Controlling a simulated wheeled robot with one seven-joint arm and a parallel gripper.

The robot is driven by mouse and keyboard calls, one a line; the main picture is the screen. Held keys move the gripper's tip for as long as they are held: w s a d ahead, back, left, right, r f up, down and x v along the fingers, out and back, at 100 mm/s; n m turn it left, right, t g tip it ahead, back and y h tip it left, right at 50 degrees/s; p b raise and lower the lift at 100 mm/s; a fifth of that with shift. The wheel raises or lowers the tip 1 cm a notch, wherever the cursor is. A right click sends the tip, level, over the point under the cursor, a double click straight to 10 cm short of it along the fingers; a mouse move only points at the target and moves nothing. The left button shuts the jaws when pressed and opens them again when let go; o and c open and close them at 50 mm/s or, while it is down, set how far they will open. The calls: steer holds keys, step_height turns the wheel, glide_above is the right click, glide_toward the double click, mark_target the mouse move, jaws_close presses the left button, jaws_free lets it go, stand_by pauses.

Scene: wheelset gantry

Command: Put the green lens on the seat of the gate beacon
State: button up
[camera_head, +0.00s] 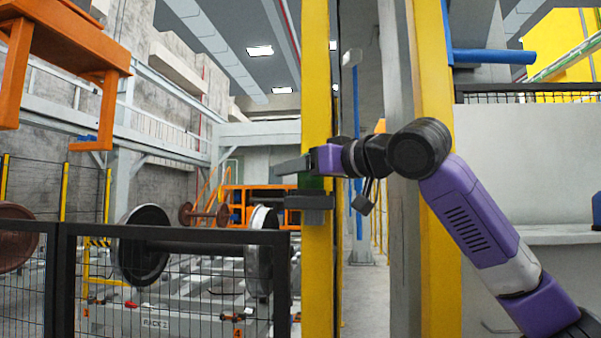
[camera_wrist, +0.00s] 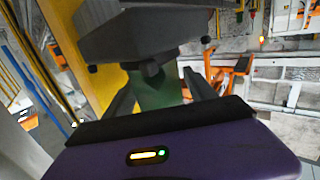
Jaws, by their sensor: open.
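The green lens (camera_head: 312,183) shows in the head view directly above the dark grey seat of the gate beacon (camera_head: 308,202), which is fixed at the yellow post. No clear gap shows between lens and seat, but I cannot tell how it sits. My gripper is open, with the fingers apart from the lens.
The yellow post (camera_head: 317,100) rises right behind the beacon, and a second yellow post (camera_head: 432,80) stands to the right. A black mesh fence (camera_head: 170,236) crosses the lower left. Wheelsets (camera_head: 141,245) stand behind it. An orange frame (camera_head: 75,40) hangs at the upper left.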

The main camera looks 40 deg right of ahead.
steer(key=s+b, duration=0.3)
steer(key=s, duration=0.8)
steer(key=shift+s+r+b, duration=0.25)
steer(key=shift+s+b, duration=0.1)
steer(key=shift+a, duration=0.1)
